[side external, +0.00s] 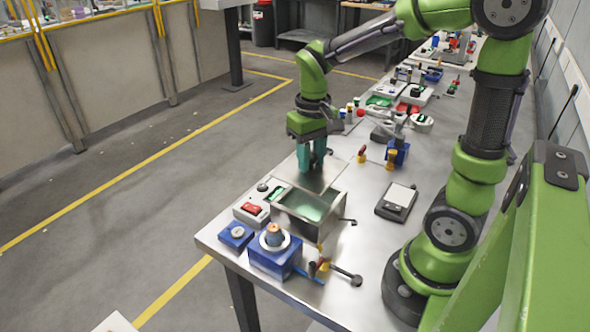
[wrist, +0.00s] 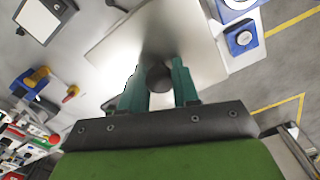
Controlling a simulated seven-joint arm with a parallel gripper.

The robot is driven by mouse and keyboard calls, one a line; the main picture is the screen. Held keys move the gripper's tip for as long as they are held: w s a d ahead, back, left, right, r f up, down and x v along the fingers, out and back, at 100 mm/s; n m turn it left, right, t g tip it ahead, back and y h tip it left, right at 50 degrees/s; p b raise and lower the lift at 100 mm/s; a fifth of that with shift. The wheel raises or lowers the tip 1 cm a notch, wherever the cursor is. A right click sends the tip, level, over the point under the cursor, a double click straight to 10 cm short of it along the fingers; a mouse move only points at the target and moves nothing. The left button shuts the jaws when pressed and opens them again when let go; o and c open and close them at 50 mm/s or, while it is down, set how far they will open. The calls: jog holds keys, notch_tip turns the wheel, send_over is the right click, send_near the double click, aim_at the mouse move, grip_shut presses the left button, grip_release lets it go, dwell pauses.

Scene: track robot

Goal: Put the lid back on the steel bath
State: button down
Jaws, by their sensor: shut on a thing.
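The steel bath (side external: 280,212) is an open rectangular metal box near the left end of the bench, with pale green showing inside. My gripper (side external: 312,160) is above and behind the bath, pointing down. It is shut on the dark round knob (wrist: 160,78) of the flat steel lid (side external: 322,178). In the wrist view the lid (wrist: 120,45) spreads out beyond the two teal fingers. The lid is held over the back part of the bath's opening, and the front part is uncovered. I cannot tell whether the lid touches the rim.
A box with red and green switches (side external: 251,210) stands left of the bath. A blue unit (side external: 275,256) stands in front of it, with a valve and a black-knobbed lever (side external: 350,276) nearby. A scale (side external: 397,201) lies to the right. Several items crowd the bench behind.

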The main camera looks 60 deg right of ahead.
jog(key=shift+f, duration=3.25)
jog(key=shift+f, duration=0.5)
jog(key=shift+c, duration=1.3)
grip_release()
jog(key=shift+r, duration=3.5)
jog(key=shift+c, duration=0.3)
grip_shut()
